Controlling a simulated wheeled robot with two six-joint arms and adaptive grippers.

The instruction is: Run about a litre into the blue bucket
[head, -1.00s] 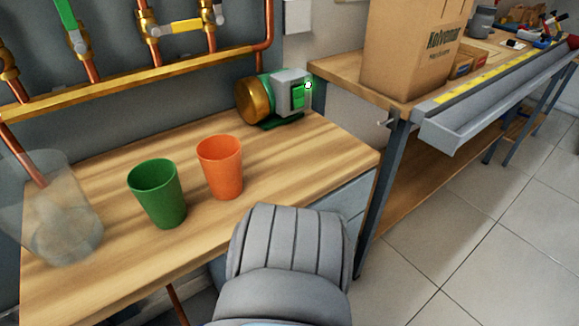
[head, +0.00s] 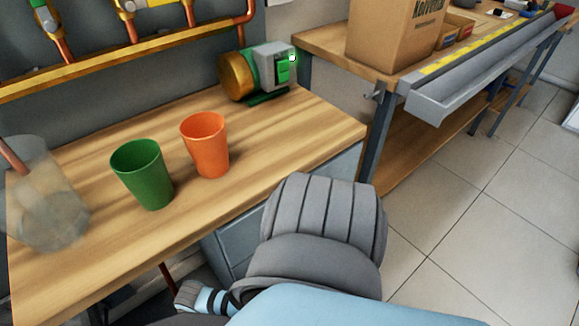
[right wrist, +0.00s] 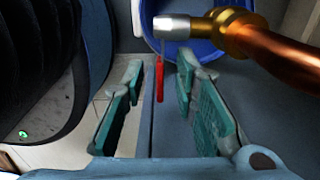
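The blue bucket (right wrist: 182,48) shows at the top of the right wrist view, partly hidden behind a copper pipe with a brass fitting (right wrist: 228,28) and a silver spout end (right wrist: 171,27). A slim red handle (right wrist: 159,80) lies between the two teal-padded fingers of my right gripper (right wrist: 158,92). The fingers stand apart, with gaps on both sides of the handle. I cannot tell whether the bucket holds water. The bucket, the red handle and my right gripper do not show in the head view. My left gripper is in neither view.
A wooden bench (head: 110,245) carries a green cup (head: 143,175), an orange cup (head: 205,146), a clear container (head: 45,205) and a green pump (head: 262,72). Brass pipework (head: 110,58) runs behind. A second bench with a cardboard box (head: 392,35) stands right. Tiled floor (head: 475,215) is open there.

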